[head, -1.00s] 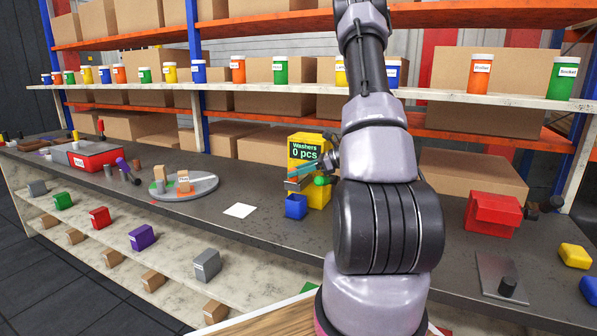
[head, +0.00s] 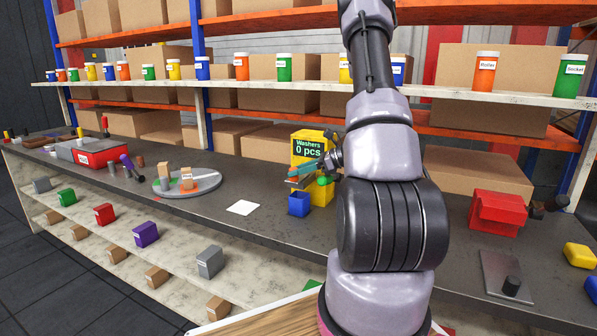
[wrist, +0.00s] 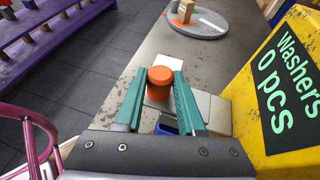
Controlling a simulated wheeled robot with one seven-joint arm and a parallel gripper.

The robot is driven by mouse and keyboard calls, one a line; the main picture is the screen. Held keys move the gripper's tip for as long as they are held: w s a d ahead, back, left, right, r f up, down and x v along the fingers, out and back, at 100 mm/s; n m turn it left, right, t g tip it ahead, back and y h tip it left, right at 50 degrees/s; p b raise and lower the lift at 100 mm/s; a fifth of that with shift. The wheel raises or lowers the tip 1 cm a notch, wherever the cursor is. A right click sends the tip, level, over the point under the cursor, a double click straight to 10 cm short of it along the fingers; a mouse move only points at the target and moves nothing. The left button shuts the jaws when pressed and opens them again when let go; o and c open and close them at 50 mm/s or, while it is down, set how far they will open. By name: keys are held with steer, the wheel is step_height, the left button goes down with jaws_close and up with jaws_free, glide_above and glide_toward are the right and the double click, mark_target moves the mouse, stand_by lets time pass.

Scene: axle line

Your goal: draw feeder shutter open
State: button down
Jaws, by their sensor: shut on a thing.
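The yellow feeder (head: 325,192) stands on the bench, its display reading "Washers 0 pcs"; its side also fills the right of the wrist view (wrist: 282,140). My gripper (wrist: 160,76) has teal fingers shut on an orange round knob (wrist: 159,88) at the feeder's front. A pale grey plate (wrist: 215,112) shows beside the knob, against the feeder; it looks like the shutter, but the fingers partly hide how it joins the knob. A blue bin (head: 298,205) sits below the feeder's front and peeks out under the fingers in the wrist view.
A white sheet (head: 242,207) lies left of the feeder. A grey round turntable (head: 188,188) with small blocks is further left. A red bin (head: 497,212) stands to the right. A green knob (head: 323,181) is on the feeder near my gripper.

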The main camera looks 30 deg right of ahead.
steer(key=shift+s+a+f, duration=0.1)
steer(key=shift+s+a, duration=0.05)
steer(key=shift+a, duration=0.1)
steer(key=shift+c, duration=2.2)
jaws_free()
steer(key=shift+s+a, duration=0.1)
steer(key=shift+d, duration=0.25)
steer(key=v, duration=1)
steer(key=shift+s+d+r, duration=0.1)
steer(key=shift+d+r, duration=0.05)
steer(key=shift+r, duration=0.15)
